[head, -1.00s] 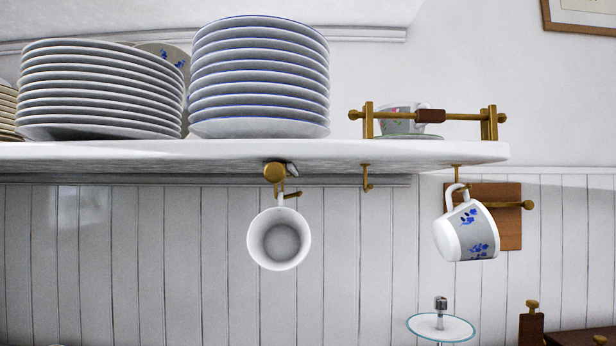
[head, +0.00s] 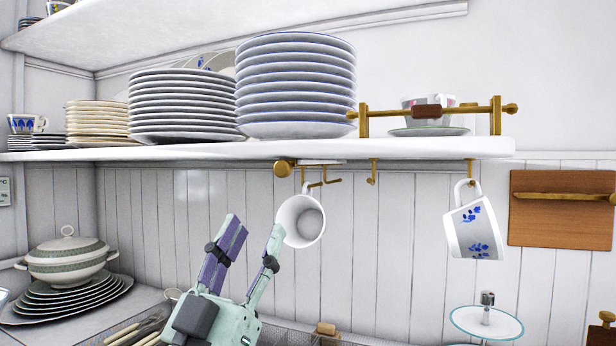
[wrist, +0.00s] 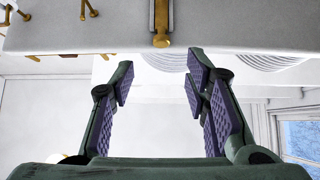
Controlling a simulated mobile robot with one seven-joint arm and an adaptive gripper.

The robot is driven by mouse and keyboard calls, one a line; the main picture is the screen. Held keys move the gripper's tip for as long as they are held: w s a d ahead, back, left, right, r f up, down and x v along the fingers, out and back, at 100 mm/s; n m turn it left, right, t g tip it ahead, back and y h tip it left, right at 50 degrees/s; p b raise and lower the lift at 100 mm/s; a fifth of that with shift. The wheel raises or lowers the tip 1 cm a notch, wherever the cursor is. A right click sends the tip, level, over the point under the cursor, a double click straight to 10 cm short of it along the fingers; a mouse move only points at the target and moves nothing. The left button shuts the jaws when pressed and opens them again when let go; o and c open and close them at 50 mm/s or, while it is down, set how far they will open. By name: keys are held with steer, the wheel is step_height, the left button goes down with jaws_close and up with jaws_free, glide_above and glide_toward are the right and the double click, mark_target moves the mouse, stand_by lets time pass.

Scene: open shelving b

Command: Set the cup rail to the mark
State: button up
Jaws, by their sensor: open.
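A brass knob (head: 283,168) sits at the shelf's front edge, with a pale slide and brass hooks (head: 325,182) under the board; this looks like the cup rail. A white cup (head: 301,221) hangs there, its mouth toward me. In the wrist view the brass end (wrist: 161,40) of a grey channel (wrist: 161,15) shows ahead, between the finger lines. My gripper (head: 254,228) is open and empty, below the knob and apart from it; its fingers also show in the wrist view (wrist: 160,70). I cannot make out a mark.
Stacked plates (head: 296,85) stand on the shelf (head: 430,147). A brass rail with a wooden sleeve (head: 426,112) fronts a cup and saucer. A blue-flowered cup (head: 474,230) hangs at right. A tureen (head: 67,255) stands lower left and a glass stand (head: 486,322) lower right.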

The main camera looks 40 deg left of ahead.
mark_target(281, 174)
steer(key=p+x, duration=0.4)
steer(key=x, duration=0.6)
steer(key=shift+w+a+r, duration=0.15)
steer(key=shift+r, duration=0.05)
steer(key=shift+c, duration=0.5)
jaws_close()
steer(key=shift+y, duration=0.3)
